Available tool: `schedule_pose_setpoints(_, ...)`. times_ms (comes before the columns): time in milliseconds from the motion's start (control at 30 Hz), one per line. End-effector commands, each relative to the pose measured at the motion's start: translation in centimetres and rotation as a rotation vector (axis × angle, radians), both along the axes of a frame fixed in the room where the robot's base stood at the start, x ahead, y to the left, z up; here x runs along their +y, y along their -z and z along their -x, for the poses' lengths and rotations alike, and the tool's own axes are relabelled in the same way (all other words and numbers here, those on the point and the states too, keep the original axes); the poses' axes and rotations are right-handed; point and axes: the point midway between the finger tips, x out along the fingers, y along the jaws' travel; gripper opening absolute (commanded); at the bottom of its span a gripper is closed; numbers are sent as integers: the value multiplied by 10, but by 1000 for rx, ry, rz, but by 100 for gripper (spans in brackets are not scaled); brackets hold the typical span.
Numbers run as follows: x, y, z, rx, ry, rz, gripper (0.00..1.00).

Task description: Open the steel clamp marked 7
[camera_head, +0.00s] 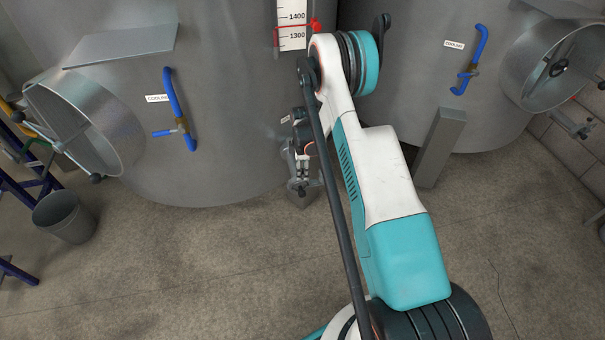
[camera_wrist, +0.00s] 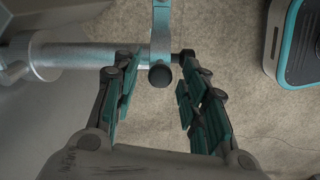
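In the wrist view a steel pipe fitting (camera_wrist: 72,56) comes in from the left. No mark 7 is readable. My gripper (camera_wrist: 157,84) is open, its fingers on either side of the knob with a gap showing on both sides.
Large steel tanks (camera_head: 232,95) stand behind, with blue cooling pipes (camera_head: 173,95) and round hatches (camera_head: 85,130) sticking out. A grey bucket (camera_head: 64,216) and blue ladder parts (camera_head: 22,190) are at left. The concrete floor (camera_head: 190,270) in front is clear.

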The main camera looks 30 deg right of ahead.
Motion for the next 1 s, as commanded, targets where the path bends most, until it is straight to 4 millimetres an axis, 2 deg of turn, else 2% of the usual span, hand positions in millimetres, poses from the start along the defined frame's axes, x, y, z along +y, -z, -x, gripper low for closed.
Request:
schedule_pose_setpoints(133, 0, 10, 0, 0, 0, 0, 40)
schedule_pose_setpoints(433, 0, 10, 0, 0, 0, 0, 40)
schedule_pose_setpoints(600, 0, 10, 0, 0, 0, 0, 1)
schedule_pose_setpoints(1000, 4, 8, -1, 8, -2, 32, 0)
